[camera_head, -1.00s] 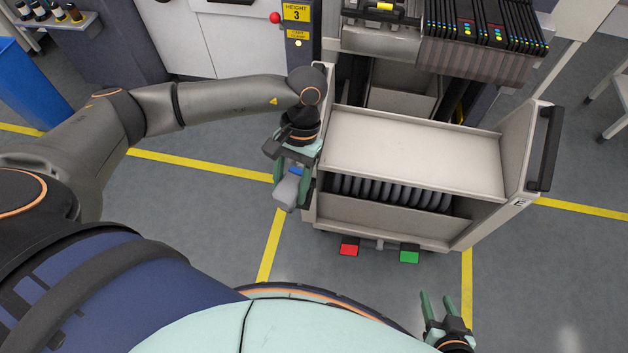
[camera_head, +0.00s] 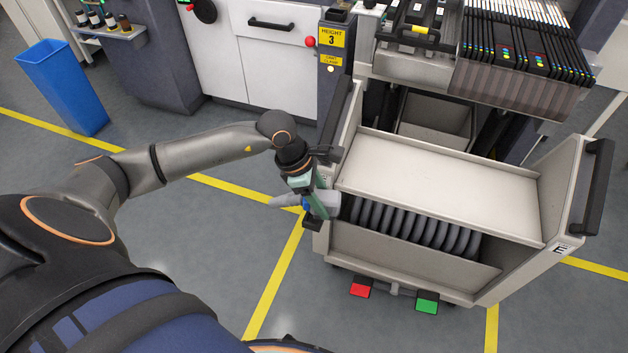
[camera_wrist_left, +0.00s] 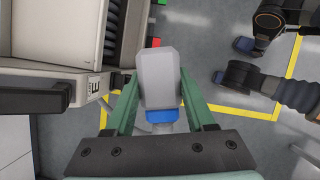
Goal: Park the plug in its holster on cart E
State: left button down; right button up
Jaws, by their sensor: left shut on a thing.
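My left gripper (camera_head: 310,202) is shut on the plug (camera_head: 284,201), a grey body with a blue band, beside the left side of cart E (camera_head: 440,172). In the left wrist view the plug (camera_wrist_left: 158,75) sits between the two green fingers of the left gripper (camera_wrist_left: 159,90), blue band towards the palm. Cart E (camera_wrist_left: 50,30) also shows at the left there, its E label facing the camera. I cannot make out the holster; the gripper and arm cover part of the cart's left side. My right gripper is not in view.
Cart E has a black handle (camera_head: 594,187), grey coiled hose (camera_head: 412,228) under its top shelf, and red (camera_head: 361,287) and green (camera_head: 427,302) pedals. A blue bin (camera_head: 65,88) stands far left. Floor left of the cart is clear.

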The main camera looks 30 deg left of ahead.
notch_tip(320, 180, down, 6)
jog(key=b, duration=0.7)
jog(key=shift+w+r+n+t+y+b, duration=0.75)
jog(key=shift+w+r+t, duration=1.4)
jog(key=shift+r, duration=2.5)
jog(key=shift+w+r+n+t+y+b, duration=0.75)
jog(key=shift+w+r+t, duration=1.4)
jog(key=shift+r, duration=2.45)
pick_arm(q)
jog(key=shift+w+a+f+n+t+y+b, duration=0.35)
jog(key=shift+w+a+f+n+y, duration=0.5)
jog(key=shift+f+n, duration=1.35)
jog(key=shift+w+a+f+n+t+y+b, duration=0.3)
jog(key=shift+w+a+f+n+y, duration=0.95)
jog(key=shift+n, duration=1.6)
jog(key=shift+w+a+f+n+t+y+b, duration=0.2)
jog(key=shift+w+a+f+n+t+y, duration=0.25)
jog(key=shift+f+n, duration=1.9)
jog(key=shift+a, duration=0.15)
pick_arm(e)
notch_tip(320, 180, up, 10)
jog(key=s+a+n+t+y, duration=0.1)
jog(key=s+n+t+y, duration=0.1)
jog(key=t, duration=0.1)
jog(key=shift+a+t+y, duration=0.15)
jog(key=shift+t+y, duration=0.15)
